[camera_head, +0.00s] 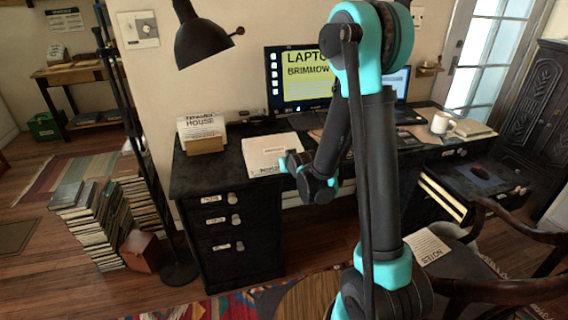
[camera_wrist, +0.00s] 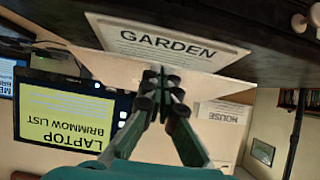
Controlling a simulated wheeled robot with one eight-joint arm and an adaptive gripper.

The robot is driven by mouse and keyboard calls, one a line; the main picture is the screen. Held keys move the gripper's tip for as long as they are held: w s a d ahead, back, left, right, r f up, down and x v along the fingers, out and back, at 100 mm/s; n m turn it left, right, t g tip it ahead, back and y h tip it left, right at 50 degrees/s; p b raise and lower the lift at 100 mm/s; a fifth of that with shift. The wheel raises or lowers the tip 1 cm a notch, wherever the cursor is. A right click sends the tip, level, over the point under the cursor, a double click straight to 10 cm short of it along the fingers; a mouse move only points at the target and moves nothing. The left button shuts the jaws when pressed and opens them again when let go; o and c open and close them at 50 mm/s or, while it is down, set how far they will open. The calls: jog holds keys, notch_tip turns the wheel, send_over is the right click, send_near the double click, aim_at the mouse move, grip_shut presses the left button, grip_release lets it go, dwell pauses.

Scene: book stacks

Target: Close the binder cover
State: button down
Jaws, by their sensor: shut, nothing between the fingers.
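A pale, flat item (camera_head: 272,146), which looks like the binder, lies on the dark desk left of the monitor; small lettering shows along its front edge. In the wrist view a pale panel lettered GARDEN (camera_wrist: 165,46) lies beyond my fingertips; I take it for part of the binder. I cannot tell how far its cover stands open. My gripper (camera_head: 285,163) is beside the item's front right corner in the head view. In the wrist view my gripper (camera_wrist: 161,78) is shut and empty, its tips just below the panel's edge; contact is unclear.
A monitor (camera_head: 292,92) stands behind, with a laptop (camera_head: 396,84) to its right. A box with a HOUSE card (camera_head: 201,128) stands at the desk's left. A black lamp (camera_head: 200,42) hangs above. A mug (camera_head: 441,122) stands right. A chair (camera_head: 500,285) is in front.

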jog(key=shift+f, duration=0.4)
